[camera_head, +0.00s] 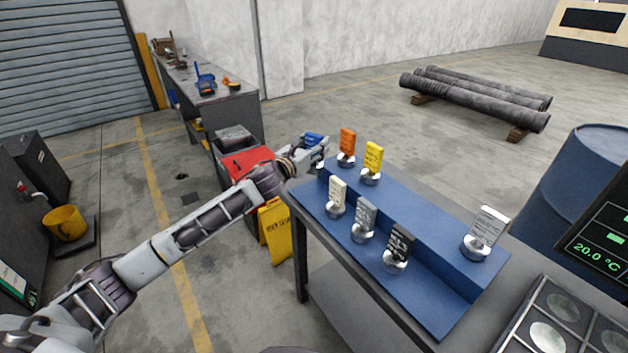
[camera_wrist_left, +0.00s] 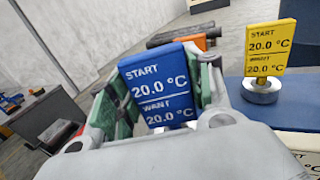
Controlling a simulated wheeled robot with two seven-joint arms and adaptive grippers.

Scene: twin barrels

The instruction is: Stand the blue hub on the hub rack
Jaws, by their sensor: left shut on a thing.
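The blue hub (camera_head: 313,139) is in my left gripper (camera_head: 322,147), held in the air just beyond the far left end of the hub rack. In the left wrist view the blue hub (camera_wrist_left: 158,88) shows its tag, reading START 20.0 °C and WANT, between the fingers of my left gripper (camera_wrist_left: 160,95). Its base is hidden. The blue stepped hub rack (camera_head: 430,215) stands on a grey table. Orange (camera_head: 347,141), yellow (camera_head: 373,157) and white-silver (camera_head: 488,226) hubs stand on its upper step. Cream (camera_head: 338,191), grey (camera_head: 364,214) and black (camera_head: 399,242) hubs stand on the lower one. My right gripper is out of view.
The upper step is bare between the yellow and white-silver hubs. The lower step is bare beyond the black hub. A tray with round pads (camera_head: 562,305) lies at the right. A dark screen (camera_head: 605,235) and a blue barrel (camera_head: 590,180) stand beyond the table's right side.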

